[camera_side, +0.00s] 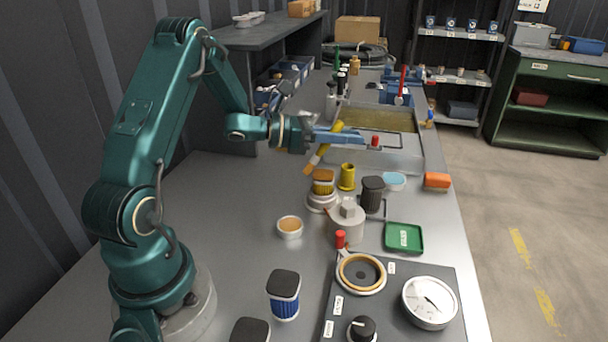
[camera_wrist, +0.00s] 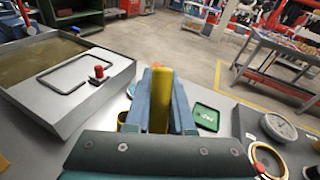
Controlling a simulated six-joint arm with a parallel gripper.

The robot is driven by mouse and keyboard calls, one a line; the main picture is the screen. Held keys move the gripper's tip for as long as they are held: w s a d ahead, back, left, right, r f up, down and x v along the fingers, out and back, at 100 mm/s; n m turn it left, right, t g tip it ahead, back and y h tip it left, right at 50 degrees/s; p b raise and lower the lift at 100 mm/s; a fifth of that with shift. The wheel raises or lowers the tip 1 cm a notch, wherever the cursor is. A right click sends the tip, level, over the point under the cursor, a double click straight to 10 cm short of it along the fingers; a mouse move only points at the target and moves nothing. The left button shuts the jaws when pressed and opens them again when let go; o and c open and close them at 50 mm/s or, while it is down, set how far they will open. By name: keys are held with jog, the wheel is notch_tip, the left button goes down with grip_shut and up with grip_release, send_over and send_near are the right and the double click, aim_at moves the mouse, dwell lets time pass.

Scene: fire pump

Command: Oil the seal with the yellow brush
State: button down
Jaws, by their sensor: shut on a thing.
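My gripper (camera_side: 345,137) is shut on the yellow brush (camera_side: 324,149) and holds it tilted above the bench, its brown bristle end pointing down and left. In the wrist view the yellow handle (camera_wrist: 160,98) stands between the blue fingers (camera_wrist: 162,115); the bristles are hidden there. What looks like the seal, an orange-tan ring (camera_side: 361,272) around a dark centre, lies on the dark panel at the front. It also shows at the lower right of the wrist view (camera_wrist: 267,160). The brush is well apart from it. A small bowl of amber liquid (camera_side: 290,226) stands on the bench.
A green tray (camera_side: 404,238) and gauge (camera_side: 430,302) are at the right. A metal tank (camera_side: 400,160) is behind. The bench left of the bowl is clear.

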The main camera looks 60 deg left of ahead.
jog(key=shift+w+d, duration=2)
jog(key=shift+w, duration=0.4)
jog(key=shift+s+a+f, duration=0.65)
jog(key=shift+s+a, duration=1.4)
jog(key=shift+a, duration=0.5)
notch_tip(320, 180, up, 9)
jog(key=shift+r, duration=0.15)
